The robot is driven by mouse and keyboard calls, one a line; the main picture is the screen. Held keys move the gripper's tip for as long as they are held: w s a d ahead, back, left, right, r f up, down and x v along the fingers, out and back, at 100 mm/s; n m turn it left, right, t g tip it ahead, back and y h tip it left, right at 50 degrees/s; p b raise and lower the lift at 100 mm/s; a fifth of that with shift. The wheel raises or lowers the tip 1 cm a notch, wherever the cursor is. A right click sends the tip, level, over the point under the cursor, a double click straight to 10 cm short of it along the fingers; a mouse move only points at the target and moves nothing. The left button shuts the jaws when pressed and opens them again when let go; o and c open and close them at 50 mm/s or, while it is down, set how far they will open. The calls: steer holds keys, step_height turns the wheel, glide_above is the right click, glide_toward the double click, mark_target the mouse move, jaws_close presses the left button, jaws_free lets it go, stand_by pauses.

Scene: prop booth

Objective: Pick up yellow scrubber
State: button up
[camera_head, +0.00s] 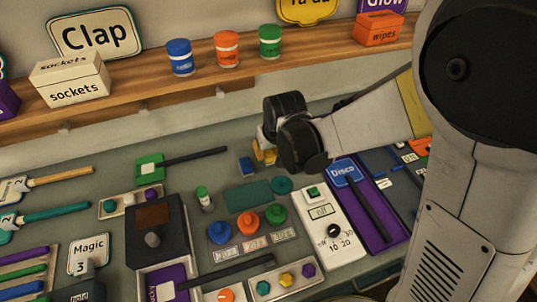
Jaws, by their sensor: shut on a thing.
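The yellow scrubber (267,155) shows as a small yellow patch at my gripper (262,146), left of the dark wrist joint, over the back of the counter. My gripper is shut on it. The wrist hides most of the gripper and part of the scrubber, so I cannot tell whether the scrubber still touches the counter. A small blue block (246,167) sits just left of and below it.
A wooden shelf (128,82) with jars and boxes runs behind. A white timer panel (322,222), a purple Disco tray (372,210) and colored knobs (248,223) lie in front. A green mat (246,195) is flat below the gripper.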

step_height(320, 180, up, 2)
steer(key=shift+d+r+p, duration=0.15)
steer(key=shift+r+p, duration=0.05)
steer(key=shift+p, duration=0.25)
steer(key=s+d+r+p, duration=0.2)
steer(key=d+r, duration=0.4)
steer(key=d, duration=0.5)
steer(key=shift+s+p, duration=0.4)
steer(key=shift+p, duration=0.35)
steer(key=shift+o, duration=0.2)
jaws_close()
